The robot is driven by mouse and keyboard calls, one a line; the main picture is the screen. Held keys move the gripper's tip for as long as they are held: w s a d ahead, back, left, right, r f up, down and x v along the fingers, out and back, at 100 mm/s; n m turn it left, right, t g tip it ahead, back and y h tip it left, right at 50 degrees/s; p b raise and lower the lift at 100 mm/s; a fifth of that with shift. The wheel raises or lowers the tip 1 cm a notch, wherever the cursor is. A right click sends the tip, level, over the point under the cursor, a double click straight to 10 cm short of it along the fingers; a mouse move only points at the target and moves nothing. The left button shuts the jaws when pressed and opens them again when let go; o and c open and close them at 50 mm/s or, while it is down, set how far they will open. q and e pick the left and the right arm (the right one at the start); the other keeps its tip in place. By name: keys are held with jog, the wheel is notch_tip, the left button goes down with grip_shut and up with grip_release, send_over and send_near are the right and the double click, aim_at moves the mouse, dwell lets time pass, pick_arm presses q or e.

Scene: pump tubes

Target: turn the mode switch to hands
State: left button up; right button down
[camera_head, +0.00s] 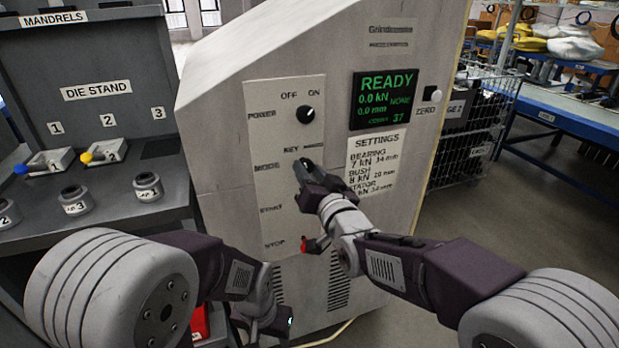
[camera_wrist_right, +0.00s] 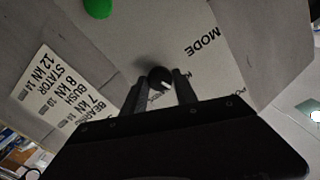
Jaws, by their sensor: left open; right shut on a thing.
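The white panel (camera_head: 263,190) on the grey machine carries a MODE label, with KEY and a blurred label above the switch position. The mode switch is a round black knob (camera_wrist_right: 158,78) with a pale mark, seen between the fingers in the right wrist view. My right gripper (camera_head: 306,168) is at the MODE row and shut on this knob; its fingers (camera_wrist_right: 158,90) stand on either side. In the head view the gripper largely hides the knob. My left gripper (camera_head: 272,325) is low in front of the machine, open and away from the panel, partly out of frame.
Above is the black power knob (camera_head: 305,114). A red stop button (camera_head: 303,245) is below my right gripper; a green button (camera_wrist_right: 98,7) shows in the wrist view. The display (camera_head: 386,99) reads READY. The die stand (camera_head: 98,92) is at left, a wire cage (camera_head: 470,125) at right.

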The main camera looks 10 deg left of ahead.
jog(key=shift+f+m+b, duration=0.1)
jog(key=shift+m+b, duration=3.9)
jog(key=shift+m, duration=2.5)
jog(key=c, duration=1)
grip_release()
jog(key=shift+o, duration=0.2)
